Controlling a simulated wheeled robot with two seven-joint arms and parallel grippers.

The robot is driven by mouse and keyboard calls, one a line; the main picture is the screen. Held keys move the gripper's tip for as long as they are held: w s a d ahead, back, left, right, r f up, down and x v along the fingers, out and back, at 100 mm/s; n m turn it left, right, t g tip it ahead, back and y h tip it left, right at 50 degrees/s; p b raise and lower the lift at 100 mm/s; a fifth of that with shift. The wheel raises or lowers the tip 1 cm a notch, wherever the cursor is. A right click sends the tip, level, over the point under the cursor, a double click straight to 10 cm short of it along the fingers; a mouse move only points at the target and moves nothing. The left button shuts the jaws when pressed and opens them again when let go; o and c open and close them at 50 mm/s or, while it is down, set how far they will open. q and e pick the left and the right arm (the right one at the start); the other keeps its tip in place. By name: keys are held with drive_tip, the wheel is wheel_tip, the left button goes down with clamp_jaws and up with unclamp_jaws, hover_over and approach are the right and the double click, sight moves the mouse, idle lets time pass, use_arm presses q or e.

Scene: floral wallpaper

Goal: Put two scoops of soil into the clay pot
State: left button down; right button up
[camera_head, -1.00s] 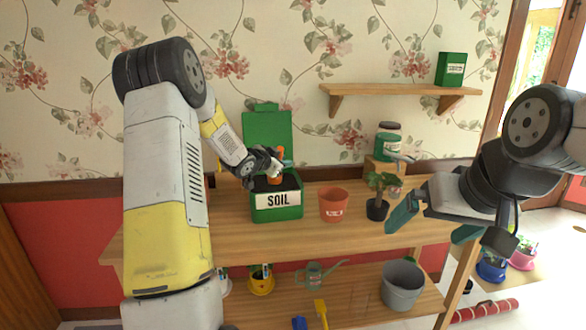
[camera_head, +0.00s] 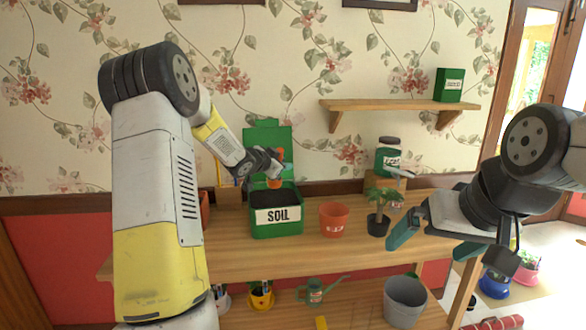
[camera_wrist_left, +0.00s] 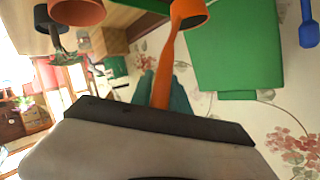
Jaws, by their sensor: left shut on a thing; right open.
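My left gripper (camera_head: 270,165) is shut on the handle of an orange scoop (camera_wrist_left: 163,75). The scoop's bowl (camera_head: 275,183) hangs just above the open soil box; I cannot tell whether soil is in it. The green soil box (camera_head: 290,224), labelled SOIL, stands on the table with its lid raised behind and dark soil inside. The orange clay pot (camera_head: 334,222) stands upright just right of the box. It also shows at the top left of the left wrist view (camera_wrist_left: 77,12). My right gripper (camera_head: 437,235) is open and empty, at the right near the table's front.
A small potted plant (camera_head: 378,224) stands right of the clay pot, with a green jar (camera_head: 389,157) on a wooden block behind. The wooden table (camera_head: 320,253) is clear in front of the box and pot. A wall shelf (camera_head: 400,104) hangs above right.

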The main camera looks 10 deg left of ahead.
use_arm(q)
drive_tip(key=s+d+r, duration=0.1)
drive_tip(key=d+r, duration=0.2)
drive_tip(key=d, duration=2.2)
drive_tip(key=a+f+n, duration=0.1)
drive_tip(key=a+f+n+h, duration=0.1)
drive_tip(key=f, duration=0.1)
drive_tip(key=a+f, duration=0.1)
drive_tip(key=shift+s+a+f+n+h, duration=0.1)
drive_tip(key=shift+s+f+n+h, duration=0.2)
drive_tip(key=shift+s+n+h, duration=0.1)
drive_tip(key=shift+w+a, duration=0.1)
